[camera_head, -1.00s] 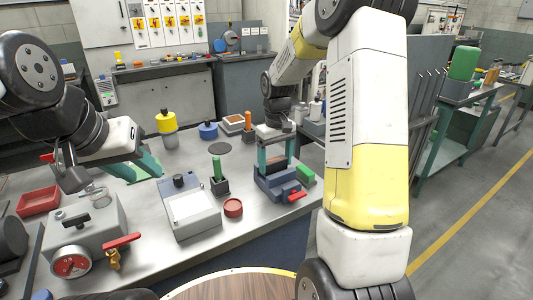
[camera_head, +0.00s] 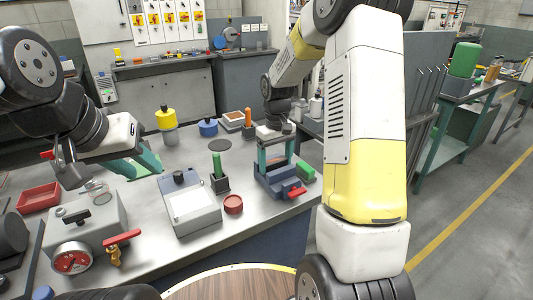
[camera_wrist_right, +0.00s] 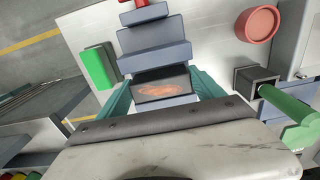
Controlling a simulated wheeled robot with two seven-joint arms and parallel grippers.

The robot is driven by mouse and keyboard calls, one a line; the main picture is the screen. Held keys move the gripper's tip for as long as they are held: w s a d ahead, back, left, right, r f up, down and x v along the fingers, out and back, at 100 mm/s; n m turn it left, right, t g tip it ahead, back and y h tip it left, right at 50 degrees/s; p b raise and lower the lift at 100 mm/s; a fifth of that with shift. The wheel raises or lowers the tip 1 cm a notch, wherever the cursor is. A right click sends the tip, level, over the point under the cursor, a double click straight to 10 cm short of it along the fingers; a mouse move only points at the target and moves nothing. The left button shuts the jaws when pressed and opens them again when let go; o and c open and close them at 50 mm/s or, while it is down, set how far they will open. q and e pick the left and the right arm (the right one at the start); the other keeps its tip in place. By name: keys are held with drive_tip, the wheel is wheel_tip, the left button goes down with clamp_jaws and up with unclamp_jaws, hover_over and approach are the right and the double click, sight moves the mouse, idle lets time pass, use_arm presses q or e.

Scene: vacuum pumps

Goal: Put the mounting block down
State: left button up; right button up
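The mounting block, a dark block with a copper-coloured patch (camera_wrist_right: 162,88), lies between the two teal fingers of my right gripper (camera_wrist_right: 163,82) in the right wrist view. The fingers flank it closely and look shut on it. It sits between the blue jaws of a stepped blue vise (camera_wrist_right: 154,32) with a red handle. In the head view, my right gripper (camera_head: 276,160) points straight down over the vise (camera_head: 277,184); the block is mostly hidden there. Whether the block rests fully on the vise is unclear. My left gripper (camera_head: 140,164) looks open and empty above the bench.
A green block (camera_wrist_right: 98,67) lies beside the vise. A black holder with a green-handled tool (camera_head: 217,174), a red round dish (camera_head: 233,204) and a grey box with a pale top (camera_head: 190,205) stand left of it. A grey pump unit with a gauge (camera_head: 90,225) is at front left.

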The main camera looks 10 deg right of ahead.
drive_tip(key=o, duration=0.5)
drive_tip(key=shift+c, duration=0.2)
wheel_tip(320, 180, up, 8)
drive_tip(key=shift+f, duration=0.1)
clamp_jaws()
idle(0.6)
idle(0.9)
